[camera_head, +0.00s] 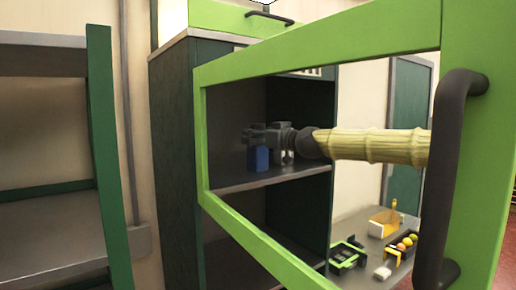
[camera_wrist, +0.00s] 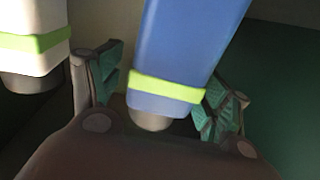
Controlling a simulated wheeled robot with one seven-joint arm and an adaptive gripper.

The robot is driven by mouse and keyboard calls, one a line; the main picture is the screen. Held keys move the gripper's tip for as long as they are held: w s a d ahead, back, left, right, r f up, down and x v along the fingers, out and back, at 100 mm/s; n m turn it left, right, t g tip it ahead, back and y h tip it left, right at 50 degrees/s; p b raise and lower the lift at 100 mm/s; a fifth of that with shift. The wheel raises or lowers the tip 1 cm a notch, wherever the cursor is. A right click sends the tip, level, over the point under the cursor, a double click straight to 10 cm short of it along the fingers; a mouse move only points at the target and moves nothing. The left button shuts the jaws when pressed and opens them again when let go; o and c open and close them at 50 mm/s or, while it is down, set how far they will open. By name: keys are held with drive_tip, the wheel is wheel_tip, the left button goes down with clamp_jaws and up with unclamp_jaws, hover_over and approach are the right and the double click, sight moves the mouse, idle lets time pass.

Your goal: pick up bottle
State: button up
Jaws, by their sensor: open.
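A blue bottle (camera_head: 258,159) stands on the cabinet shelf in the head view, below my gripper (camera_head: 262,136). In the wrist view the blue bottle (camera_wrist: 185,50) has a light green band and a grey cap end towards my palm. It lies between the two green-padded fingers of my gripper (camera_wrist: 162,85). The fingers are open, one on each side of it; I cannot tell whether the right finger touches it. A white bottle (camera_head: 286,157) stands beside the blue one. In the wrist view the white bottle (camera_wrist: 32,40) is left of and outside the left finger.
My arm reaches into the dark cabinet, seen through the green door frame (camera_head: 320,50) with a black handle (camera_head: 452,180). The shelf (camera_head: 265,180) has free room at its front. A low table (camera_head: 352,222) at lower right holds several objects. Empty grey shelving (camera_head: 50,235) stands left.

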drive_tip(key=shift+s+r, duration=0.1)
drive_tip(key=shift+s, duration=0.05)
drive_tip(key=shift+c, duration=0.6)
drive_tip(key=shift+w, duration=0.25)
drive_tip(key=c, duration=1)
drive_tip(key=shift+s, duration=0.1)
drive_tip(key=shift+c, duration=1)
